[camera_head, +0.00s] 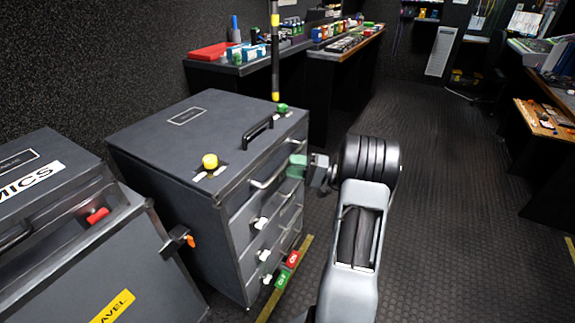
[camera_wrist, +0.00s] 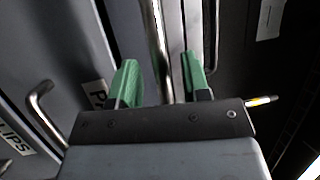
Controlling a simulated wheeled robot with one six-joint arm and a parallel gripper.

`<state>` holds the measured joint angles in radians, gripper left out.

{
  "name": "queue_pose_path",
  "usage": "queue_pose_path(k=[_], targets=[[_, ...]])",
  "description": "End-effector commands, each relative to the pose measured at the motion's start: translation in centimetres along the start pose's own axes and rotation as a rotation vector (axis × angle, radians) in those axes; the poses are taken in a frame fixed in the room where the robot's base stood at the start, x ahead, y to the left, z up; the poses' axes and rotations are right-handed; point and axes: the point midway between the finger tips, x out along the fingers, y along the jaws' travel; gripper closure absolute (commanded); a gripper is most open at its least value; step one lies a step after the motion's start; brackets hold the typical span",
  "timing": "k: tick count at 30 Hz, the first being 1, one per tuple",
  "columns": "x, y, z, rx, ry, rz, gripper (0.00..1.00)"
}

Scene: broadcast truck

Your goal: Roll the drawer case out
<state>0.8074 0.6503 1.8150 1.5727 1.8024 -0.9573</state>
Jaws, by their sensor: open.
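The drawer case (camera_head: 165,135) is a dark grey box standing on the floor, with a black handle (camera_head: 257,131) and a yellow knob (camera_head: 210,161) on top. Its drawer front faces right, with bar handles and white latches. My gripper (camera_head: 297,166) has green fingertips and is at the upper part of this front, by the top drawer's metal handle (camera_head: 272,175). In the wrist view my gripper (camera_wrist: 162,82) is open, one finger on each side of a metal bar (camera_wrist: 156,45). I cannot tell whether the fingers touch it.
A second grey case (camera_head: 80,250) with a red latch stands close on the left. A yellow line (camera_head: 304,245) runs on the floor by the drawer front, near red and green tags (camera_head: 292,258). Benches line the back and right. The aisle floor (camera_head: 450,200) is clear.

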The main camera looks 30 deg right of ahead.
Motion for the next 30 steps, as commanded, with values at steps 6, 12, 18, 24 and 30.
queue_pose_path(k=[6, 12, 18, 24, 30], targets=[[-4.8, -0.1, -0.1, 0.001, 0.005, 0.0, 0.57], [-8.3, -0.1, -0.1, 0.0, 0.003, 0.0, 0.57], [-10.5, -0.1, 0.0, -0.001, 0.001, 0.0, 0.57], [-11.2, 0.0, 0.0, 0.0, 0.001, 0.0, 0.57], [-11.3, 0.0, 0.0, 0.0, 0.0, 0.0, 0.57]])
